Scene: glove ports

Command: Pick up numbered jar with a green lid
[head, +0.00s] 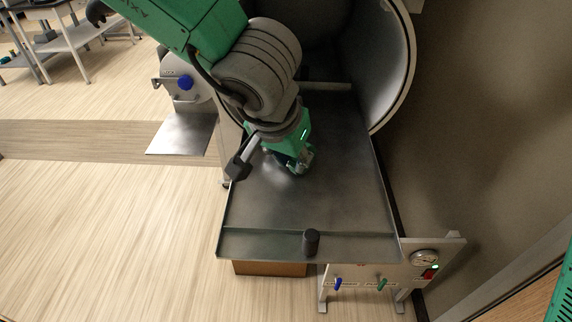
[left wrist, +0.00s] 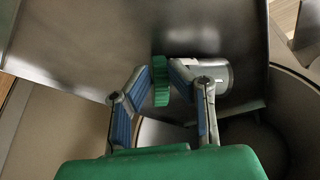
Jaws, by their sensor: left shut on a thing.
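In the left wrist view a green ribbed lid (left wrist: 160,84) sits between the fingertips of my left gripper (left wrist: 165,76). My left gripper is shut on it. A pale grey jar body (left wrist: 217,77) shows just right of the right finger, partly hidden by it; no number can be read. In the head view my left gripper (head: 300,166) is low over the middle of the metal tray (head: 335,195), and the jar cannot be made out clearly there. My right gripper is not in view.
The tray runs from the open round chamber (head: 393,60). A dark knob-like cylinder (head: 311,240) stands at its near edge. A panel with a gauge (head: 425,257) is at the lower right. The tray's right side and near part are otherwise clear.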

